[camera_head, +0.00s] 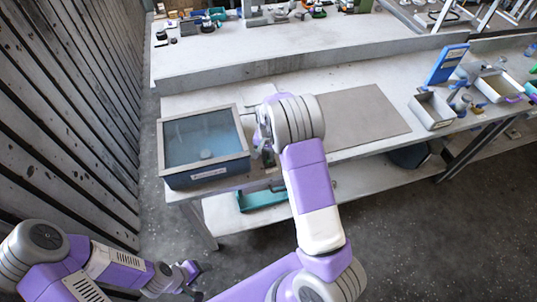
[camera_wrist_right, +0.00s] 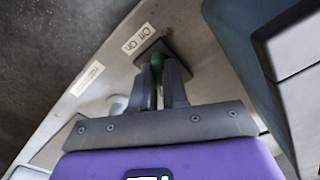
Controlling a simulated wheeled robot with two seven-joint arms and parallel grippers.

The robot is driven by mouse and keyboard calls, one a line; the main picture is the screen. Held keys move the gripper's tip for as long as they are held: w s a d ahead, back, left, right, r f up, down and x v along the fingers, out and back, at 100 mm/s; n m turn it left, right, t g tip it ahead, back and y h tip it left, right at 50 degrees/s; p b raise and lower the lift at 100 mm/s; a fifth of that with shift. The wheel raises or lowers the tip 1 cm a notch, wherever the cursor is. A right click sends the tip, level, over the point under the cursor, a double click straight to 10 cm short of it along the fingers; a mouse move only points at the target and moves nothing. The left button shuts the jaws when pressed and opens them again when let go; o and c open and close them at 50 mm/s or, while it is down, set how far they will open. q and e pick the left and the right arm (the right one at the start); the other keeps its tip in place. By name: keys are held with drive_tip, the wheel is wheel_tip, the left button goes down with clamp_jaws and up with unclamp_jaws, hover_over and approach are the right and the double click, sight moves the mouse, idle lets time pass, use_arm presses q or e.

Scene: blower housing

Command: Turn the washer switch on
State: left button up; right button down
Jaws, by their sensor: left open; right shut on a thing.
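The washer (camera_head: 172,184) is a blue open tank with a grey rim on the left of the bench. Its switch, a green piece (camera_wrist_right: 157,61) on a dark square plate (camera_wrist_right: 176,66), shows in the right wrist view beside an "Off On" label (camera_wrist_right: 138,39). My right gripper (camera_wrist_right: 160,82) has its fingers shut on the green switch, partly hiding it. In the head view, my right gripper (camera_head: 262,142) is at the washer's right side, and the switch is hidden there by my arm. My left gripper (camera_head: 194,276) is open and empty, low at the bottom left, away from the bench.
A grey mat (camera_head: 365,118) lies bare right of my right arm. A blue stand (camera_head: 446,63) and a bin (camera_head: 432,110) are further right. A slatted wall (camera_head: 75,110) runs along the left. A teal tray (camera_head: 262,199) sits on the lower shelf.

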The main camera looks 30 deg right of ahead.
drive_tip(key=c, duration=1.1)
unclamp_jaws()
drive_tip(key=shift+c, duration=0.2)
wheel_tip(320, 180, up, 8)
drive_tip(key=shift+f+p, duration=0.15)
drive_tip(key=shift+p, duration=0.2)
